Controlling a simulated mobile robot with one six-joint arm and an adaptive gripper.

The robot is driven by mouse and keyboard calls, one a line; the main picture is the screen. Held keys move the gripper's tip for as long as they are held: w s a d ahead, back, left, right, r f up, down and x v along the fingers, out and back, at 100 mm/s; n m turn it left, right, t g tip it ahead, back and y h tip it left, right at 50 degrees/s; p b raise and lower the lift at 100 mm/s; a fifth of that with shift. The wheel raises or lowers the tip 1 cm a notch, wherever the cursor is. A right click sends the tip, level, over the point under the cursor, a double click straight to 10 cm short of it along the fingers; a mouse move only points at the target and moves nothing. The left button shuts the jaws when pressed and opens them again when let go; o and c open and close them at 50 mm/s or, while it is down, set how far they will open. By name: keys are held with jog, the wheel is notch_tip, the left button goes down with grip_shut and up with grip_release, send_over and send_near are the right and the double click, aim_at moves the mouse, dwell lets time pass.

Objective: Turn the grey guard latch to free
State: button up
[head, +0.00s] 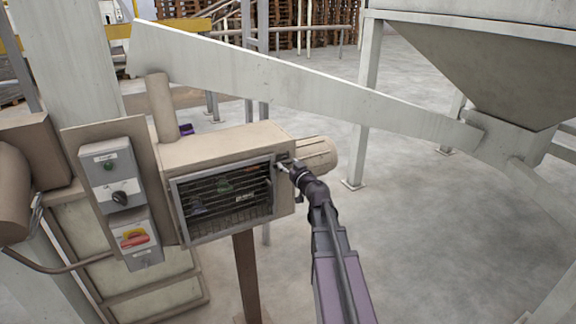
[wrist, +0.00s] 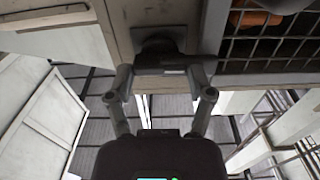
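The grey guard latch (wrist: 158,52) shows in the wrist view as a dark grey piece with a short crossbar, on the beige housing beside the mesh guard. In the head view it is small and mostly hidden by my gripper (head: 289,167), at the guard's upper right corner. In the wrist view my gripper (wrist: 160,76) has its two fingers apart, one on each side of the latch's crossbar. The fingertips are very close to the crossbar's ends; I cannot tell whether they touch. The mesh guard (head: 203,228) appears closed over the housing; its mesh also shows in the wrist view (wrist: 277,48).
The beige housing (head: 215,147) stands on a brown post (head: 246,275), with a motor (head: 317,155) behind. Grey control boxes (head: 112,170) with a black knob and a red-yellow switch are left of it. A sloping beam (head: 300,85) passes above. Open floor lies right.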

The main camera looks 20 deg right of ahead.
jog(key=shift+a, duration=0.1)
jog(key=shift+m, duration=0.3)
jog(key=m, duration=0.8)
jog(key=shift+d+m, duration=0.2)
jog(key=shift+m, duration=0.1)
jog(key=m, duration=0.4)
jog(key=shift+w+m, duration=0.1)
jog(key=shift+m, duration=0.2)
jog(key=m, duration=0.4)
jog(key=shift+f, duration=0.1)
jog(key=shift+d, duration=0.1)
